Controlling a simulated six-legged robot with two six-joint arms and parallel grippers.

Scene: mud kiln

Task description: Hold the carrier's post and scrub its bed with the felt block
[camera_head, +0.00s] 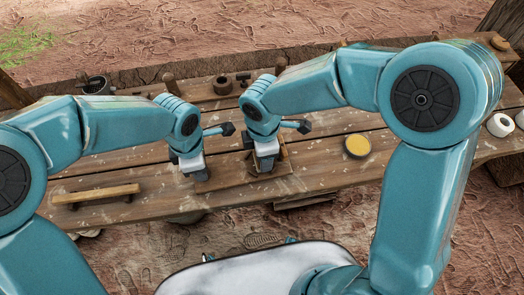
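My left gripper (197,170) points down at the middle of the wooden bench, with a small dark grey patch at its tip. My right gripper (266,160) points down a little to the right of it, at a small brown wooden piece (285,165) that looks like the carrier. The gripper and forearm cover most of that piece, so its post and bed cannot be made out. I cannot pick out the felt block for sure. The fingers of both grippers are too small and too hidden to show whether they are open or shut.
A wooden bar on feet (97,195) lies at the bench's left. A round dish with yellow contents (357,146) stands right of my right gripper. Dark cylinders (222,85) stand at the back. White rolls (500,124) lie far right. Bench space around the dish is clear.

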